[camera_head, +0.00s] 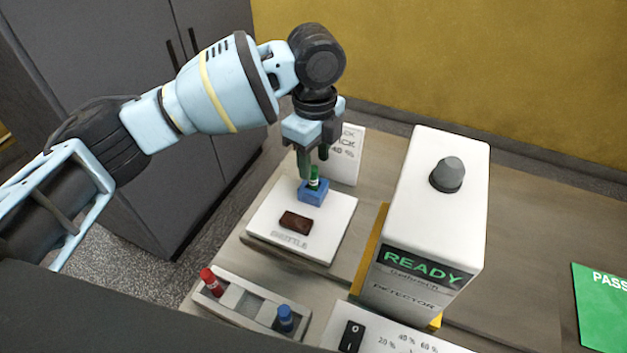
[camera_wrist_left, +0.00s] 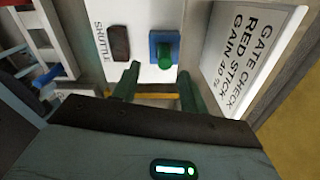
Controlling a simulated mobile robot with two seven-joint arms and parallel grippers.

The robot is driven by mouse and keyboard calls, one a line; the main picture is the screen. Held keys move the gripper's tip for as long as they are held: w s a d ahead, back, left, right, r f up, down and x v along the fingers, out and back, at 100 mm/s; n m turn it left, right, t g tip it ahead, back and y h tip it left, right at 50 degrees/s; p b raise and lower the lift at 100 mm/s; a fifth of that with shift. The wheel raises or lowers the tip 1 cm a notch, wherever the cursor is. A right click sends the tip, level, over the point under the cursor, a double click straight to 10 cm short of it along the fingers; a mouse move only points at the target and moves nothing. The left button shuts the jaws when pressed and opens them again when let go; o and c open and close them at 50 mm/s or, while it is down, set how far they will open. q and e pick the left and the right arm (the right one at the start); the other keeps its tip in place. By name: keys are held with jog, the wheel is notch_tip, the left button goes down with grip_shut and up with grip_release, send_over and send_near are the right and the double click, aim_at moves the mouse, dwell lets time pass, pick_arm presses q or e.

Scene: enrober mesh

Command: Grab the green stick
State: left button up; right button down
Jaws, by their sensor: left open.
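The green stick (camera_head: 314,177) stands upright in a small blue block (camera_head: 313,193) on the white shuttle plate (camera_head: 333,225). In the left wrist view the green stick (camera_wrist_left: 165,58) shows end-on, in front of the fingertips. My left gripper (camera_head: 312,164) is open, pointing down just above and around the stick's position in the head view. In the left wrist view its two dark green fingers (camera_wrist_left: 157,85) are spread apart, with the stick ahead of the gap between them. I cannot tell whether a finger touches it. My right gripper is not in view.
A brown bar (camera_head: 296,221) lies on the shuttle plate. A rack (camera_head: 245,303) holds a red stick (camera_head: 212,282) and a blue stick (camera_head: 286,318). A white detector box (camera_head: 440,185) reading READY stands to the right. A sign (camera_head: 350,155) stands behind the plate.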

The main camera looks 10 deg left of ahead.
aim_at(313, 168)
pick_arm(q)
jog(key=shift+w+a+f, duration=0.1)
jog(key=shift+w+f, duration=0.1)
jog(key=shift+f, duration=1.1)
jog(key=shift+w+a+f, duration=0.1)
jog(key=shift+w+f, duration=0.05)
jog(key=shift+f, duration=1.1)
jog(key=shift+c, duration=0.2)
grip_shut()
